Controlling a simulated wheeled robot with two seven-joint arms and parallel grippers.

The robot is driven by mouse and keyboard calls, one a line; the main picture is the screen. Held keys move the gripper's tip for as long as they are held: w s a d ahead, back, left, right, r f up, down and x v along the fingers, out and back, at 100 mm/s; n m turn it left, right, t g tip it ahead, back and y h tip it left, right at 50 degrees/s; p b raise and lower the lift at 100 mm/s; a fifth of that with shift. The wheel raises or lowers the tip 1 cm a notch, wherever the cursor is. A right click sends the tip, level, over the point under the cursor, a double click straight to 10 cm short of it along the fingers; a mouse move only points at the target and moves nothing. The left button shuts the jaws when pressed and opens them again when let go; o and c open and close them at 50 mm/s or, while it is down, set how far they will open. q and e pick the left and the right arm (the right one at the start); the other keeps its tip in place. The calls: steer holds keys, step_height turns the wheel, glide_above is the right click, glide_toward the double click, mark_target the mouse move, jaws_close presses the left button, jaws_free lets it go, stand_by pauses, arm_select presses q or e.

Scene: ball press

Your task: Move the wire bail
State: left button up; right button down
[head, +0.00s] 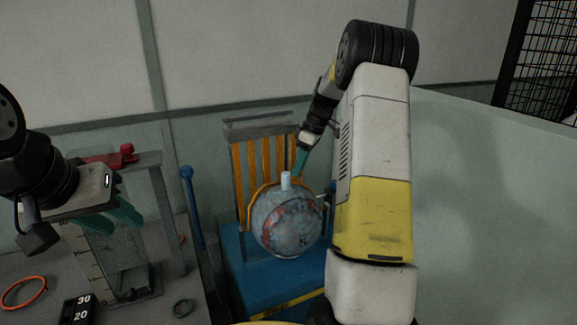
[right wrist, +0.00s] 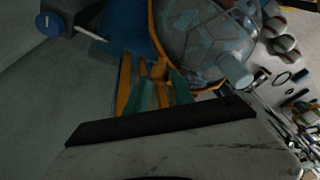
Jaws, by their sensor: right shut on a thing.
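The wire bail (head: 251,196) is a thin orange-yellow wire that curves around the upper side of a worn blue-grey ball (head: 287,222). In the right wrist view the bail (right wrist: 153,38) runs along the ball (right wrist: 205,38). My right gripper (head: 300,163), with teal fingers, is behind and above the ball. In the right wrist view its fingers (right wrist: 163,88) are shut on an orange part of the bail. My arm and the ball hide part of the bail. My left gripper (head: 110,218) is at the left, fingers apart and empty, away from the ball.
The ball rests on a blue base (head: 245,272) before an orange slatted back (head: 262,160). A blue-knobbed lever (head: 190,200) stands to its left.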

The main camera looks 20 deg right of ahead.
steer(key=w+f, duration=0.2)
steer(key=w, duration=0.1)
steer(key=w+f, duration=0.1)
steer(key=shift+w+a, duration=0.15)
steer(key=shift+a, duration=0.1)
steer(key=c, duration=2.1)
jaws_free()
steer(key=shift+w+f, duration=0.15)
steer(key=o, duration=0.9)
steer(key=v, duration=0.7)
steer(key=shift+s+r, duration=0.25)
steer(key=shift+r, duration=0.1)
steer(key=shift+s, duration=0.1)
